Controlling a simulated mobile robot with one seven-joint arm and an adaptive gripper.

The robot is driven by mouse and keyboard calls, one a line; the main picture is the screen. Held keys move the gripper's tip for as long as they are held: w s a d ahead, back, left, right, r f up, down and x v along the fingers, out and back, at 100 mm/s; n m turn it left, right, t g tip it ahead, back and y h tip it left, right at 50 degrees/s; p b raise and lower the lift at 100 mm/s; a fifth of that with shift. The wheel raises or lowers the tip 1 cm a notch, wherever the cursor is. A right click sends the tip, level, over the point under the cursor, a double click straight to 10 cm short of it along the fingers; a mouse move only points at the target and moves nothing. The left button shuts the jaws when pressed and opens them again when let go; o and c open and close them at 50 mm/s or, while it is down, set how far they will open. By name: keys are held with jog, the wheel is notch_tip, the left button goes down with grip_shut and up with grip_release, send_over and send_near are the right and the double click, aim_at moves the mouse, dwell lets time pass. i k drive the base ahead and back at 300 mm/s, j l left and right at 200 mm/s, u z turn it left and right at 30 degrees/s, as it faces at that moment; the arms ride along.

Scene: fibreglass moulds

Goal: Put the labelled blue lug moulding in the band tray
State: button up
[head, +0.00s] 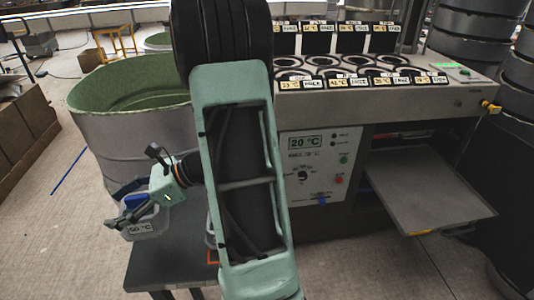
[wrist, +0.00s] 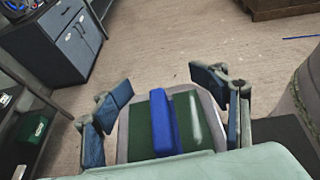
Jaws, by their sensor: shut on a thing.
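The blue lug moulding (head: 146,226) is a grey piece with a "50 °C" label on its side. In the wrist view its blue lug (wrist: 163,122) runs along the middle of a dark green face with a grey rim. My gripper (head: 137,208) is shut on it, with the fingers (wrist: 165,105) spread wide along its two sides. It is held in the air at the left, above a dark bench. A flat grey tray (head: 425,195) juts from the machine at the right, with a small yellow tag on its front edge. I cannot tell if it is the band tray.
A large grey vat (head: 135,130) with a green inside stands behind my gripper. The dark bench (head: 165,268) is below it. The machine (head: 315,165) reads "20 °C" and has rows of labelled round slots on top. A blue-grey cabinet (wrist: 65,40) stands at left in the wrist view.

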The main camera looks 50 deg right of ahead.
aim_at(431, 198)
jog(key=l+z, duration=0.15)
jog(key=z, duration=1.45)
jog(key=l+z, duration=0.2)
jog(key=z, duration=0.2)
jog(key=l+z, duration=0.15)
jog(key=z, duration=0.2)
jog(key=i+l+z, duration=0.2)
jog(key=z, duration=0.15)
jog(key=i+l+z, duration=0.25)
jog(key=z, duration=0.15)
